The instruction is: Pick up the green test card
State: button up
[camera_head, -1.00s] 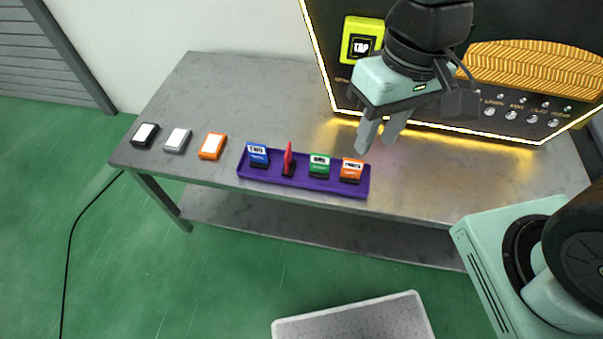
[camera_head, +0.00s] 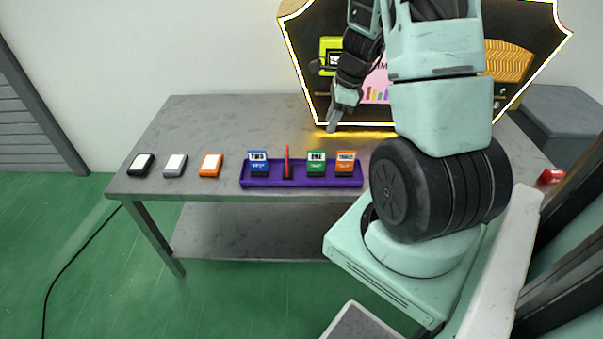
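The green test card (camera_head: 316,162) stands upright in a purple tray (camera_head: 260,183) near the table's front edge. It is between a thin red card (camera_head: 287,162), seen edge-on, and an orange card (camera_head: 345,162). A blue card (camera_head: 258,162) stands at the tray's left end. My gripper (camera_head: 333,122) points down above the back of the table, behind and slightly right of the green card, and touches no card. Its fingers overlap from this side, so the gap between them is unclear. I see nothing held.
Black (camera_head: 141,165), grey (camera_head: 175,165) and orange (camera_head: 210,165) boxes with white tops lie left of the tray. A lit display panel (camera_head: 308,72) stands behind. A small red object (camera_head: 551,175) lies far right. My arm hides the table's right part. The table (camera_head: 225,125) is clear behind the tray.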

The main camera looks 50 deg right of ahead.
aim_at(311, 171)
jog(key=b+x, duration=0.4)
jog(key=x, duration=1.2)
jog(key=shift+w+d, duration=0.1)
jog(key=shift+w, duration=0.05)
jog(key=shift+r, duration=0.1)
grip_shut()
